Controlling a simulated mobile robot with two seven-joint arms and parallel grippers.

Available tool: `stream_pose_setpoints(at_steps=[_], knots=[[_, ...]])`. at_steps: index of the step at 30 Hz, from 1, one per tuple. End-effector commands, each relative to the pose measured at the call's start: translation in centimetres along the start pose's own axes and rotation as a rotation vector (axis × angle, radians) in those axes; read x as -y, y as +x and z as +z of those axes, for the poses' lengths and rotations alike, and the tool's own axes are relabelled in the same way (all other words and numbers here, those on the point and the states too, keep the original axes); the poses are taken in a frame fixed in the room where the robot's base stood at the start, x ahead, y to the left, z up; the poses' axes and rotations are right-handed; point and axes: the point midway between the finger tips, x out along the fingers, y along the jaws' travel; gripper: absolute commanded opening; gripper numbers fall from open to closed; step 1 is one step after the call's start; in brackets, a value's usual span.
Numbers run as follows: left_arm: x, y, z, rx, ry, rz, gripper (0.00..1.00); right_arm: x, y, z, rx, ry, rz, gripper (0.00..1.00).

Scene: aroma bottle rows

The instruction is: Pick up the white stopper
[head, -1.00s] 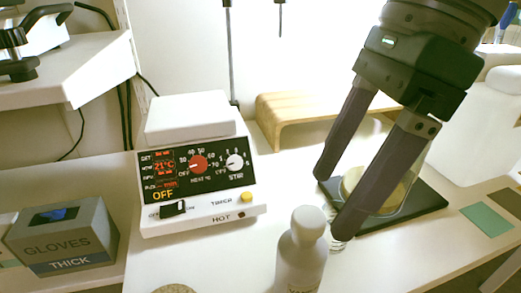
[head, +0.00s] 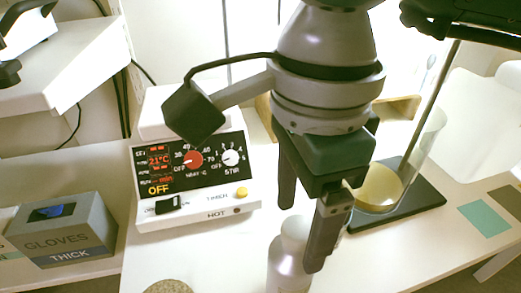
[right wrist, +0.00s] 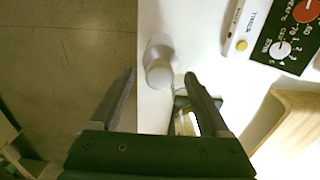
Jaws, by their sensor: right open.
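A white bottle (head: 287,265) stands upright near the front of the bench, and its rounded white top, the stopper (head: 294,228), faces up. In the right wrist view the stopper (right wrist: 160,74) appears as a pale disc at the end of the bottle (right wrist: 159,48). My right gripper (head: 301,238) is open, pointing down over the bottle. One finger partly covers the bottle's right side in the head view. In the right wrist view the stopper lies between the two fingertips (right wrist: 159,76); I cannot tell whether they touch it. My left gripper is not in view.
A hotplate-stirrer (head: 195,170) stands behind left. A glass beaker with yellowish contents (head: 380,188) stands on a black base (head: 420,195) to the right. A gloves box (head: 62,230) is at the left. A cork-coloured disc (head: 168,287) lies at the front edge. A wooden stand (head: 400,108) is behind.

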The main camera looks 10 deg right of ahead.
Motion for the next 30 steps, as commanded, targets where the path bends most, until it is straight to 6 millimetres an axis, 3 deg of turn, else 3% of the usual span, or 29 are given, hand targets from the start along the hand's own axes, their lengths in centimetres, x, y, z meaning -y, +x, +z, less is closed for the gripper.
stream_pose_setpoints(at_steps=[4,11,30], knots=[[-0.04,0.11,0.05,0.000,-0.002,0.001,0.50,-0.04,1.60,-0.10,-0.001,0.001,0.001,0.80],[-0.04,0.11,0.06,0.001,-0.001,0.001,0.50,0.01,1.74,-0.08,0.000,0.001,-0.001,0.80],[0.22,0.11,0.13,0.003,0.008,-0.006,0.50,0.01,1.69,-0.09,0.000,0.001,-0.001,0.09]])
